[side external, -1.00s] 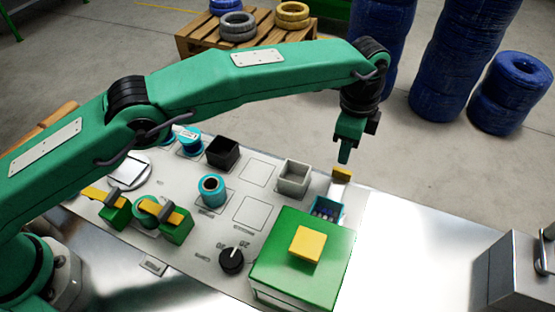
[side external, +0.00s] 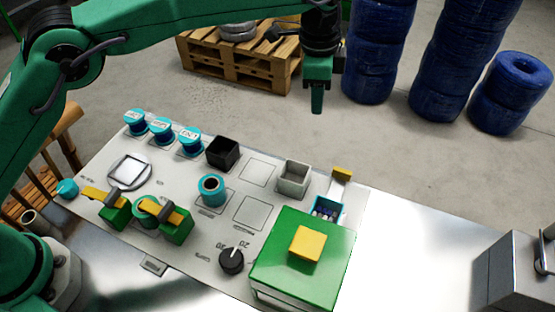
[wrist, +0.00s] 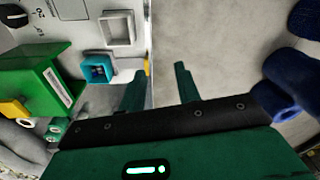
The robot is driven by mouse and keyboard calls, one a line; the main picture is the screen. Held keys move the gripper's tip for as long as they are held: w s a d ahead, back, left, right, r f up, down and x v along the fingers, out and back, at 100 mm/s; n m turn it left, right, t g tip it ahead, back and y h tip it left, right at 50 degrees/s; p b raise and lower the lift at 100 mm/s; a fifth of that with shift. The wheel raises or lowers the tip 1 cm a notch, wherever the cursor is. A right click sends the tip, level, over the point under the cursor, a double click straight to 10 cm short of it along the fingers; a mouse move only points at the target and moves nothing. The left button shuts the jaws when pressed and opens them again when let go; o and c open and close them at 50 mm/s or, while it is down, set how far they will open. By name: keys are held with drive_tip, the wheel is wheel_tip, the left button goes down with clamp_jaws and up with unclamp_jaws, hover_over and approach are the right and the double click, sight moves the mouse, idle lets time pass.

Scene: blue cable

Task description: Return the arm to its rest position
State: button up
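My gripper (side external: 317,97) hangs in the air above and behind the panel's far right edge, pointing down. In the wrist view its two fingers (wrist: 158,82) stand apart with nothing between them, over the panel edge and the floor. The green arm stretches across the top of the side view, its elbow at the upper left. The white panel (side external: 205,230) lies below, clear of the gripper. No blue cable can be made out.
A green box with a yellow block (side external: 306,244), a teal socket (side external: 328,208), a grey open box (side external: 294,178) and a black open box (side external: 222,152) stand on the panel. Blue wrapped stacks (side external: 383,50) and a wooden pallet (side external: 235,65) stand on the floor behind.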

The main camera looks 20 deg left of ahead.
drive_tip(key=s+a+r+n+t, duration=0.1)
drive_tip(key=s+a+r+n, duration=0.2)
drive_tip(key=a, duration=0.5)
drive_tip(key=s+a+r+n, duration=0.2)
drive_tip(key=s+a+r, duration=0.1)
drive_tip(key=a+r, duration=0.35)
drive_tip(key=s+a+r+n+t, duration=0.1)
drive_tip(key=s+a+r+n, duration=0.2)
drive_tip(key=a, duration=0.6)
drive_tip(key=s+a+f+n+t, duration=0.1)
drive_tip(key=s+a+f+n, duration=0.2)
drive_tip(key=s+a, duration=0.3)
drive_tip(key=s+a+f+n+t, duration=0.1)
drive_tip(key=s+a+f+n, duration=0.2)
drive_tip(key=s+a, duration=0.4)
drive_tip(key=shift+s+a+n+t+y, duration=0.35)
drive_tip(key=shift+s+n, duration=0.25)
drive_tip(key=shift+s, duration=2.65)
